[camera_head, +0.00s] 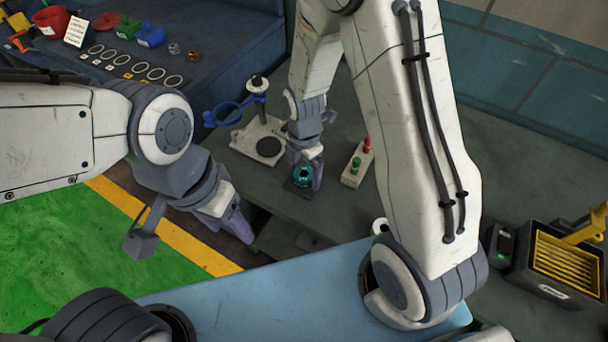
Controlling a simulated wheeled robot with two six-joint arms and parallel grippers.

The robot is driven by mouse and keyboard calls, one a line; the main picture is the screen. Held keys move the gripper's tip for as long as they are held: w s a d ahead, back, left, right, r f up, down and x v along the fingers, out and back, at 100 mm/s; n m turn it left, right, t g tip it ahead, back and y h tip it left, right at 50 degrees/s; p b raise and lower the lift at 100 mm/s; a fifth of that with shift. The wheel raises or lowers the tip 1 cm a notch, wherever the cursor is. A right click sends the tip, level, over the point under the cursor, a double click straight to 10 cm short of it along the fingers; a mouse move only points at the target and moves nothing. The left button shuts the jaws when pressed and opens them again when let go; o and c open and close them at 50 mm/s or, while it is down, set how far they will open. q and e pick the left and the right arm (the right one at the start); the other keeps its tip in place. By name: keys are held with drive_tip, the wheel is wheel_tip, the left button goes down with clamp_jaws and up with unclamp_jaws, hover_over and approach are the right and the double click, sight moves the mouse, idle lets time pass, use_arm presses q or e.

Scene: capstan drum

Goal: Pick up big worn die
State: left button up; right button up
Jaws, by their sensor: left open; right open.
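A round teal piece (303,177) with a dark centre, possibly the big worn die, sits on a small dark square block (297,190) on the grey bench. No marking on it is readable. My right gripper (305,173) points down at it, open, with its fingers close around or just above the piece. I cannot tell whether they touch it. My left gripper (236,222) is open and empty, over the bench's near edge beside the yellow floor stripe.
A pale stand with a blue ring arm (233,108) is left of my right gripper. A block with red and green buttons (355,164) is close on its right. A board of ringed places (130,65) and coloured bins (150,34) are at the upper left. A yellow-ribbed box (566,264) stands right.

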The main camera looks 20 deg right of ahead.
clamp_jaws()
drive_tip(key=shift+r, duration=0.15)
